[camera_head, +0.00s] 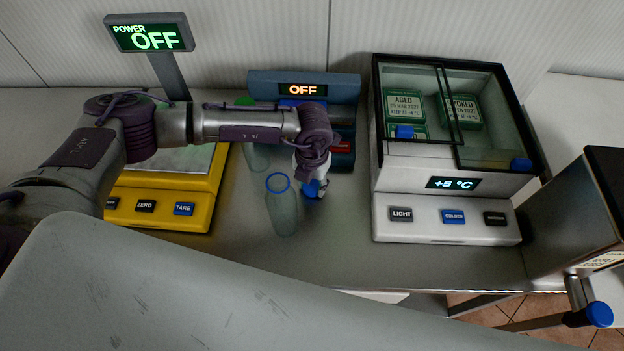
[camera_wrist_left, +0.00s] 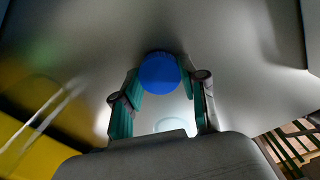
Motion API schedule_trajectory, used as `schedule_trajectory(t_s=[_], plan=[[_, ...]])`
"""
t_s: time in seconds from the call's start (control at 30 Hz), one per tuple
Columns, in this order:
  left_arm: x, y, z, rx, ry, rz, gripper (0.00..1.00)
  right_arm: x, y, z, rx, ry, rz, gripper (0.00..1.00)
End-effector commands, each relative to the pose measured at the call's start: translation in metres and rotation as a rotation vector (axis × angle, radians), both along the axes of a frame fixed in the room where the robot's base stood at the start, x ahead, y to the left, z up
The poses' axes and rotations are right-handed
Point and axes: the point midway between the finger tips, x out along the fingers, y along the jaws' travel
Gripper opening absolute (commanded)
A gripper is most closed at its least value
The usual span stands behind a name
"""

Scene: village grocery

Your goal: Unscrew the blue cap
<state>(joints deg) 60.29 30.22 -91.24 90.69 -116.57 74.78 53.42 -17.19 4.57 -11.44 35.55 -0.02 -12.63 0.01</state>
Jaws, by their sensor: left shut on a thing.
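The blue cap (camera_head: 312,188) is between the fingertips of my left gripper (camera_head: 311,182), just right of a clear bottle. In the left wrist view the round blue cap (camera_wrist_left: 160,73) sits between the two green fingertips, which are shut on it. The clear bottle (camera_head: 283,215) stands upright on the metal counter. Its mouth has a blue ring and looks open, with the cap apart from it. My right gripper is in neither view.
A yellow scale (camera_head: 160,210) stands at left. A blue device reading OFF (camera_head: 303,90) is behind my gripper. A white chilled case (camera_head: 447,215) stands at right. A second clear container (camera_head: 257,158) is partly hidden by my arm. Bare counter (camera_head: 330,245) lies in front.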

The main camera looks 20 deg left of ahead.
Motion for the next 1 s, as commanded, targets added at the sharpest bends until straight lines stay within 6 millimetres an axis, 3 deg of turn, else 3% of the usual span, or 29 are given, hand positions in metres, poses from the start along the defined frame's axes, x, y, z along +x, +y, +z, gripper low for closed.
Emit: schedule_trajectory(t_s=[0.43,0.47,0.57,0.6,1.0], plan=[[0.0002,-0.0004,-0.0102,0.000,-0.001,0.000,0.01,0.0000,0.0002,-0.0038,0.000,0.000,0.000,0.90],[0.0004,-0.0004,-0.0081,0.000,-0.001,0.000,0.47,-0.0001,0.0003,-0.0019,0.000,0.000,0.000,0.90],[0.0003,-0.0004,-0.0078,0.000,-0.001,0.000,0.64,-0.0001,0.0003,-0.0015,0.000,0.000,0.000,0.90],[0.0003,-0.0004,-0.0078,0.000,-0.001,0.000,0.67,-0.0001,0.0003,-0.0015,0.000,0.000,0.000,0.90],[0.0010,-0.0005,-0.0011,-0.002,-0.003,0.000,0.67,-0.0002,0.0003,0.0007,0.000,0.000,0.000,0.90]])
